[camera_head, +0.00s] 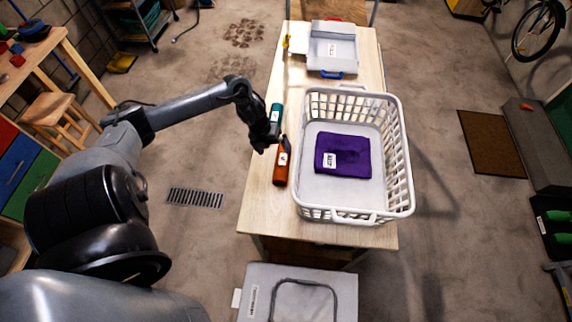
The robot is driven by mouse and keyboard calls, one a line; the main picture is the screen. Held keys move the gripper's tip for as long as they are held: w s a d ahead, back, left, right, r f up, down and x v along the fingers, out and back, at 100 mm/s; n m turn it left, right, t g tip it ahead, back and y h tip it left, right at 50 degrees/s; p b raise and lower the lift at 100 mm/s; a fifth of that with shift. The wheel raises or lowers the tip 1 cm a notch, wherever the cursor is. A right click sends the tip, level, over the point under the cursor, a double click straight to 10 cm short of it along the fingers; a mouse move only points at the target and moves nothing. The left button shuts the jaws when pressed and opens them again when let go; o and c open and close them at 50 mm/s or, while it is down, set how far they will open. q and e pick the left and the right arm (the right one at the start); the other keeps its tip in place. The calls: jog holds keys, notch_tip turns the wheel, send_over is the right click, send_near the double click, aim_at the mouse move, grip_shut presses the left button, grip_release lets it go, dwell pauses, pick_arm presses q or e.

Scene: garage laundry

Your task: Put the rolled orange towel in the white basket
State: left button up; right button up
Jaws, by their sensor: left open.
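The rolled orange towel (280,174), with a small white label, lies lengthwise on the pale wooden table (258,200) near its left edge. The white basket (403,190) stands just to its right on the table. A folded purple towel (355,158) with a white label lies inside the basket. My left gripper (284,148) is open at the upper end of the orange towel and covers part of it. I cannot tell whether they touch. My right gripper is not in view.
A teal item (276,112) lies on the table just beyond the left gripper. A grey lidded box (258,312) stands below the near edge.

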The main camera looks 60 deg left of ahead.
aim_at(281, 159)
pick_arm(q)
jog(key=shift+x, duration=4.3)
jog(key=shift+w+r, duration=0.1)
jog(key=shift+w, duration=0.1)
jog(key=c, duration=1.4)
jog(key=shift+r, duration=0.15)
